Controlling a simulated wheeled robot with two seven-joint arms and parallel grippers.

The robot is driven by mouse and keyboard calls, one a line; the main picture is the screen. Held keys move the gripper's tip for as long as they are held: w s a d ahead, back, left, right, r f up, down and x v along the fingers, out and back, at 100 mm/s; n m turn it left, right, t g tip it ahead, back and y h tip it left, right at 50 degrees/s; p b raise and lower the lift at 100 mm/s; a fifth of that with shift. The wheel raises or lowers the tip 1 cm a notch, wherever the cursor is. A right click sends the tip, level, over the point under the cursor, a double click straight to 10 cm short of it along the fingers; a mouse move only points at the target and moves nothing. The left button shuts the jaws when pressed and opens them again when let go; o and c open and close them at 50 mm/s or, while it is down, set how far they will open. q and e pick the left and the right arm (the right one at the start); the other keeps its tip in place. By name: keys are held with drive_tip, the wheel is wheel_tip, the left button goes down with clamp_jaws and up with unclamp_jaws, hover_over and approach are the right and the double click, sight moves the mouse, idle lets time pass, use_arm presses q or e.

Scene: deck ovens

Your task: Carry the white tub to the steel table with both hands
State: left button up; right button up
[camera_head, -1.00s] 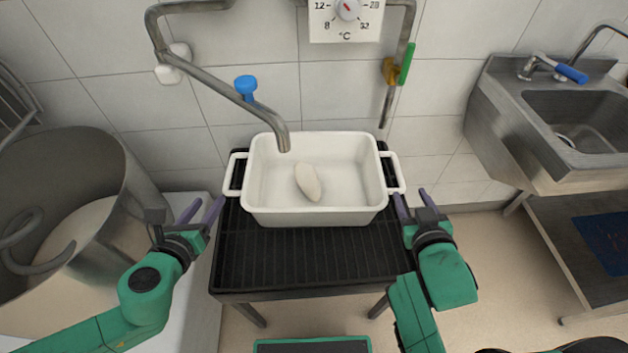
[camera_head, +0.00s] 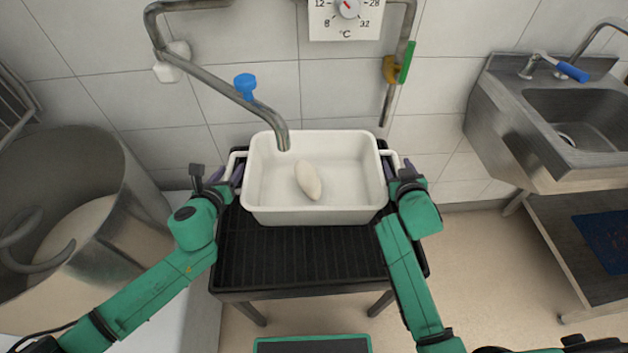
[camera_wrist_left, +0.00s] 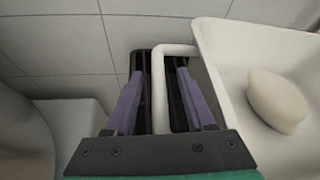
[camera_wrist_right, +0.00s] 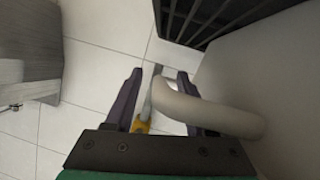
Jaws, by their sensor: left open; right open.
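The white tub (camera_head: 350,160) stands on a black slatted stand (camera_head: 310,255), with a pale dough-like lump (camera_head: 308,180) inside it. My left gripper (camera_head: 228,173) is at the tub's left handle. In the left wrist view the white left handle (camera_wrist_left: 159,90) lies between the two open purple fingers (camera_wrist_left: 155,100), with gaps on both sides. My right gripper (camera_head: 402,168) is at the tub's right handle. In the right wrist view the right handle (camera_wrist_right: 215,113) reaches in between the open fingers (camera_wrist_right: 155,98), close to one finger; contact is unclear.
A metal pipe spout (camera_head: 225,90) hangs over the tub's back left edge. A large steel mixing bowl (camera_head: 100,190) is at the left. A steel table with a sink (camera_head: 500,130) stands at the right, across open floor (camera_head: 490,270).

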use_arm(q)
clamp_jaws()
use_arm(e)
clamp_jaws()
idle(1.1)
use_arm(q)
drive_tip(key=shift+r, duration=0.1)
use_arm(e)
drive_tip(key=shift+r, duration=0.1)
